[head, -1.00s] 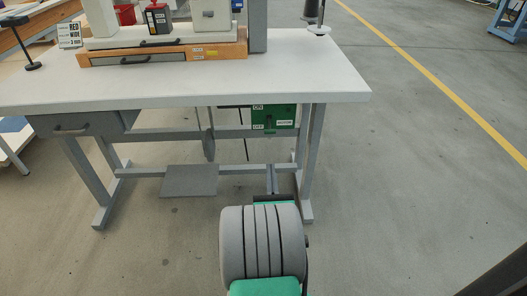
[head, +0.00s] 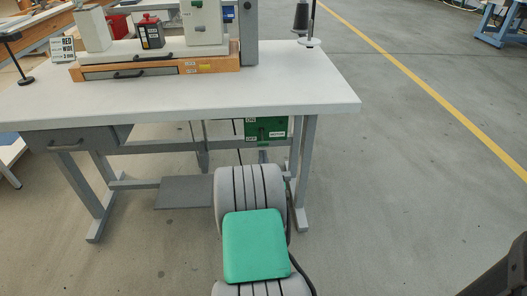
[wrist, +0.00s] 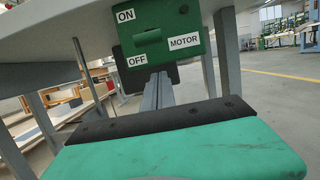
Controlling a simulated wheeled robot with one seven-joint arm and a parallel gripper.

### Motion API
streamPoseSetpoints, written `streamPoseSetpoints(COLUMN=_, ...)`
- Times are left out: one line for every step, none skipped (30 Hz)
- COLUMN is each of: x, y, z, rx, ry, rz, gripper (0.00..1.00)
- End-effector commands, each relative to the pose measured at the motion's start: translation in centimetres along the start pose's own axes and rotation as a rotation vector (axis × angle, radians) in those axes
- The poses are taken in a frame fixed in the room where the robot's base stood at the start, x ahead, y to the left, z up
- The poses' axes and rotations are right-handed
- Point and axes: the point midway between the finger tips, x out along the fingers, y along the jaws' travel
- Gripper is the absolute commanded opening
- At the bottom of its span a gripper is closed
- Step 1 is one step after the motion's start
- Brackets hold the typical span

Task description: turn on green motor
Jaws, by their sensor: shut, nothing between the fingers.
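The green motor switch box (head: 278,124) hangs under the front of the white table, near its right legs. In the wrist view the green box (wrist: 165,22) fills the top middle. It carries an ON label (wrist: 126,16) at upper left, an OFF label (wrist: 137,60) below it and a MOTOR label (wrist: 184,41) at right. A green switch part (wrist: 147,38) sits between ON and OFF; its position is unclear. My gripper (wrist: 162,78) is shut and empty, its fingers pointing at the box's lower part, just below the labels. Whether they touch it is unclear. My arm hides most of the gripper in the head view.
The white table (head: 300,92) overhangs the box. Its grey legs (head: 304,170) stand right of the box. A grey drawer (head: 75,139) is at left and a grey pedal (head: 185,192) lies low. Floor to the right is clear.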

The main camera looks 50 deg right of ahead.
Motion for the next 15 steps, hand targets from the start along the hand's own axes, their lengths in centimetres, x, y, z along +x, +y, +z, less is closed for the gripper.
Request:
streamPoseSetpoints(x=0.5, y=0.0, z=0.0, rx=0.0, ry=0.002, rz=0.0, gripper=0.0)
streamPoseSetpoints(x=0.9, y=0.0, z=0.1, rx=0.0, ry=0.001, rz=0.0, gripper=0.0)
streamPoseSetpoints(x=0.9, y=0.0, z=0.5, rx=0.0, ry=-0.001, rz=0.0, gripper=0.0)
streamPoseSetpoints(x=0.7, y=0.0, z=1.2, rx=0.0, ry=-0.002, rz=0.0, gripper=0.0)
streamPoseSetpoints(x=0.5, y=0.0, z=1.6, rx=0.0, ry=-0.002, rz=0.0, gripper=0.0)
streamPoseSetpoints(x=0.3, y=0.0, z=2.1, rx=0.0, ry=-0.003, rz=0.0, gripper=0.0)
streamPoseSetpoints(x=0.2, y=0.0, z=2.5, rx=0.0, ry=-0.002, rz=0.0, gripper=0.0)
streamPoseSetpoints(x=0.1, y=0.0, z=2.8, rx=0.0, ry=-0.002, rz=0.0, gripper=0.0)
streamPoseSetpoints(x=-0.1, y=0.0, z=3.2, rx=0.0, ry=-0.003, rz=-0.001, gripper=0.0)
streamPoseSetpoints(x=-0.2, y=0.0, z=3.4, rx=0.0, ry=-0.002, rz=-0.001, gripper=0.0)
streamPoseSetpoints(x=-0.3, y=0.0, z=3.5, rx=0.0, ry=-0.002, rz=-0.001, gripper=0.0)
streamPoseSetpoints(x=-0.3, y=0.0, z=3.7, rx=0.0, ry=-0.002, rz=-0.001, gripper=0.0)
streamPoseSetpoints(x=-0.4, y=0.0, z=3.8, rx=0.0, ry=-0.002, rz=-0.001, gripper=0.0)
streamPoseSetpoints(x=-0.5, y=0.0, z=3.8, rx=0.0, ry=-0.001, rz=-0.001, gripper=0.0)
streamPoseSetpoints(x=-0.5, y=0.0, z=3.8, rx=0.0, ry=-0.001, rz=-0.001, gripper=0.0)
